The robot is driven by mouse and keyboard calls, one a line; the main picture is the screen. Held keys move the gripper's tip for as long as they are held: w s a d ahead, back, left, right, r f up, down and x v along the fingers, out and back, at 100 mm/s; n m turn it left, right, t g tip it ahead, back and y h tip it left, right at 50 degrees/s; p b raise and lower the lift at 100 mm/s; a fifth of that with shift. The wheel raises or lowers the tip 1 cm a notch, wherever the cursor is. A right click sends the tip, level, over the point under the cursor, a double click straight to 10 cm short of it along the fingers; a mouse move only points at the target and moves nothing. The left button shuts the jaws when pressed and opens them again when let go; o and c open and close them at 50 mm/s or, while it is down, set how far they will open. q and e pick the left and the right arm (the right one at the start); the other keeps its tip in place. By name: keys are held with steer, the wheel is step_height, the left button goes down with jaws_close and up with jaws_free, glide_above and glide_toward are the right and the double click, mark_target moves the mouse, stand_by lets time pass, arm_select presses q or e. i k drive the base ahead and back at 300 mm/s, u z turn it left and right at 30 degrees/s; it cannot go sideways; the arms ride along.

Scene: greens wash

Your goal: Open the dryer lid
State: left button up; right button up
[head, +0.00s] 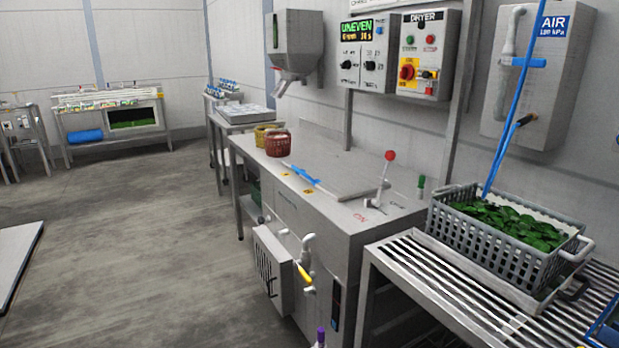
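The dryer is a grey metal cabinet (318,240) right of the middle of the head view, below a control panel marked DRYER (424,50). A flat pale lid (350,181) lies level on its top and looks shut. A blue bar handle (312,180) runs along the lid's left side. A lever with a red ball (388,156) stands tilted near the front right of the top, between ON and OFF marks. Neither of my grippers is in view.
A grey crate of green leaves (505,238) stands on a slatted rack (450,285) at the right. A display (357,30) reads UNEVEN. The floor at left is mostly clear.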

mark_target(340, 180)
steer(key=k, duration=0.65)
steer(key=u, duration=0.9)
steer(key=i, duration=2.2)
steer(key=z, duration=0.6)
